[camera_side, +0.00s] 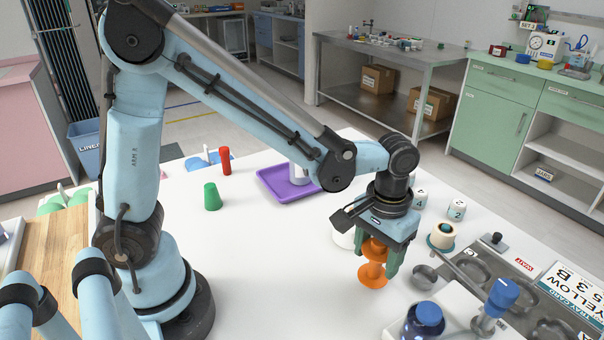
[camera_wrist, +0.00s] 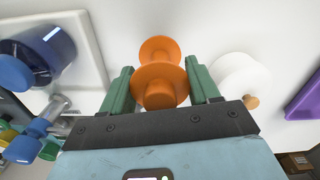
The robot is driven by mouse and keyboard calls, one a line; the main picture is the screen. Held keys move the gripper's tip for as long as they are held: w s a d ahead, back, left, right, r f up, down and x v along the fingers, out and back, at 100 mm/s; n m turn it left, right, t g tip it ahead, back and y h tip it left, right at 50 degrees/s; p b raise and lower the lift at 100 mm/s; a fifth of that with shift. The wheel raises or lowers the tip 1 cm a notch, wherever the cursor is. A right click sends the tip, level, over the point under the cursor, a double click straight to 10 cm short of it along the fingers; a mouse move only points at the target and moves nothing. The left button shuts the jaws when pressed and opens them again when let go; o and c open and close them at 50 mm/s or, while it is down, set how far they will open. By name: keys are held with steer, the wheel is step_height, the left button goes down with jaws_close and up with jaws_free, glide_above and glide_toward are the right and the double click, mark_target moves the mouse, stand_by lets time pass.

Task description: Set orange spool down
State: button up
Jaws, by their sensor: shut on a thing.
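The orange spool (camera_side: 373,273) is held upright between the green fingers of my gripper (camera_side: 376,258), over the white table (camera_side: 275,270). In the wrist view the orange spool (camera_wrist: 160,85) sits between the two fingers of my gripper (camera_wrist: 160,88), with its far flange beyond the fingertips. In the side view its lower flange is close to the table top; I cannot tell whether it touches. The fingers and wrist hide part of its upper end.
A white spool (camera_wrist: 240,82) stands beside my gripper. A metal bowl (camera_side: 424,277) and a dark blue jar (camera_side: 424,320) are close on the right. A purple tray (camera_side: 277,184), a green cup (camera_side: 212,197) and a red cylinder (camera_side: 225,161) stand farther back. The table's front middle is clear.

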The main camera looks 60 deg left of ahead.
steer(key=shift+f, duration=1)
steer(key=shift+f, duration=0.1)
steer(key=o, duration=1)
steer(key=shift+o, duration=0.2)
